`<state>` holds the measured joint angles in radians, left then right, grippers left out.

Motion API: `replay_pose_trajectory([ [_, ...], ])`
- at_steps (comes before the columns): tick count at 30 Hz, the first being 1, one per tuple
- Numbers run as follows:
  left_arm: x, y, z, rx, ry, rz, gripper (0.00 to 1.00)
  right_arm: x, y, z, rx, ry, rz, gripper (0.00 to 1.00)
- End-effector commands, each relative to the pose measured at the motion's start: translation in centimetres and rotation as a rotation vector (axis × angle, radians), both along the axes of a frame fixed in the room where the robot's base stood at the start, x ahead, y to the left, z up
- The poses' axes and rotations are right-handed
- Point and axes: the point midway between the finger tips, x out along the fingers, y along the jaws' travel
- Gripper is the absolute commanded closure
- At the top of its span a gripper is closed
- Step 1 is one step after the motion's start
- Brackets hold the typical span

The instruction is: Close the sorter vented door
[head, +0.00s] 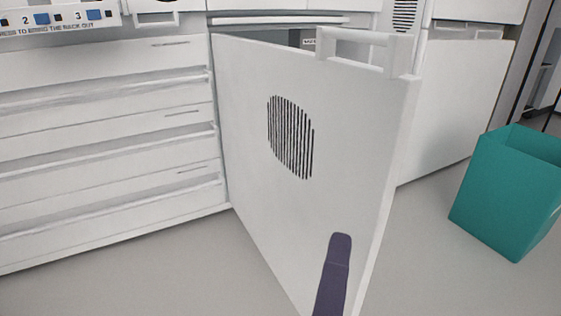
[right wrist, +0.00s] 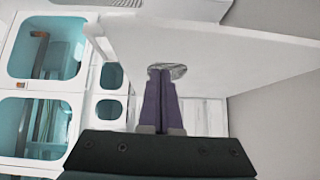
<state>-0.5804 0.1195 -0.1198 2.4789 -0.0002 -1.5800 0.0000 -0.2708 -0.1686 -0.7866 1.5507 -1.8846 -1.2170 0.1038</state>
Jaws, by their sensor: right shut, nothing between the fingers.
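The white vented door (head: 255,150) stands open in the head view, swung out from the sorter front, with its hinge side at the left. It has a round patch of dark slots and a white handle (head: 352,40) at its top right corner. My right gripper (head: 341,240) is shut and empty, its purple fingers in front of the door's lower right part. In the right wrist view the fingers (right wrist: 162,75) point at the white door panel (right wrist: 225,65), with their tips over the round vent; I cannot tell whether they touch. My left gripper is out of view.
A teal bin (head: 508,190) stands on the grey floor at the right. White drawers (head: 110,130) fill the left side. Another white panel (head: 450,110) stands behind the door. Teal-lined compartments (right wrist: 48,48) show at the left in the right wrist view.

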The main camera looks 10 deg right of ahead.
Motion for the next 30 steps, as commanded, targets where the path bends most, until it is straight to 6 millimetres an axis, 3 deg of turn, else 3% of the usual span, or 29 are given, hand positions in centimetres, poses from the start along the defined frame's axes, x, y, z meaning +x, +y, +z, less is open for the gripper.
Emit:
replay_pose_trajectory([
  [1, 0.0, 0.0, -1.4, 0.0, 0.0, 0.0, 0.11, 0.0, 0.4, -1.2, -0.01, -0.009, 0.011, 1.0],
  [9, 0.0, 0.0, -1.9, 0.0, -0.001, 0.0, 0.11, 1.5, 0.2, -1.0, -0.027, -0.023, 0.025, 1.0],
  [22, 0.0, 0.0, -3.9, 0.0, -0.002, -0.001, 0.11, 9.6, -3.4, -1.1, -0.024, -0.025, 0.023, 1.0],
  [30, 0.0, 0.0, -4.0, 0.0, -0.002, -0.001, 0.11, 10.5, -6.5, -1.0, -0.027, -0.019, 0.024, 1.0],
])
